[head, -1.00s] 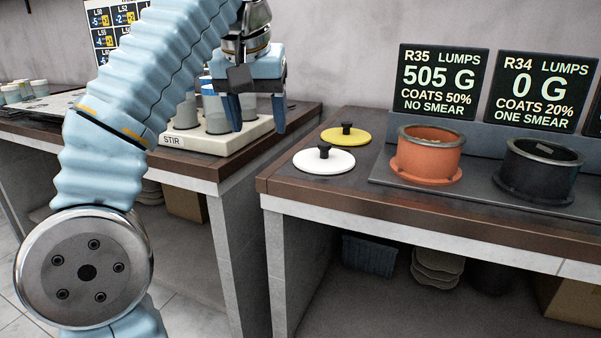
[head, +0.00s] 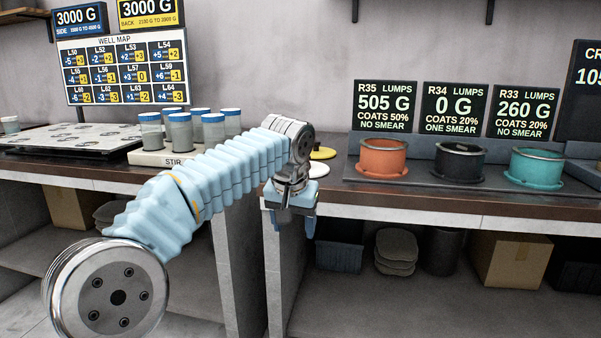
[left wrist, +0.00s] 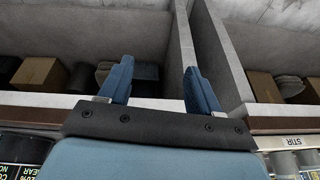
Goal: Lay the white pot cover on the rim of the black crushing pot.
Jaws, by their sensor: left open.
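The black crushing pot (head: 458,165) stands on the grey tray on the right-hand bench, below the R34 sign. It is uncovered, with a pale rim. The white pot cover (head: 319,170) lies on the bench left of the pots. Only its right part shows past my left wrist, and its knob is hidden. My left gripper (head: 293,224) hangs at the bench's front edge, fingers down, in front of the white cover and apart from it. It is open and empty. The left wrist view shows its two blue fingers (left wrist: 158,85) spread with nothing between them. My right gripper is out of view.
A yellow cover (head: 323,153) lies behind the white one. An orange pot (head: 382,160) and a teal pot (head: 535,168) flank the black pot. The STIR rack (head: 160,158) with several blue-capped jars stands left. Crates and boxes fill the shelf below.

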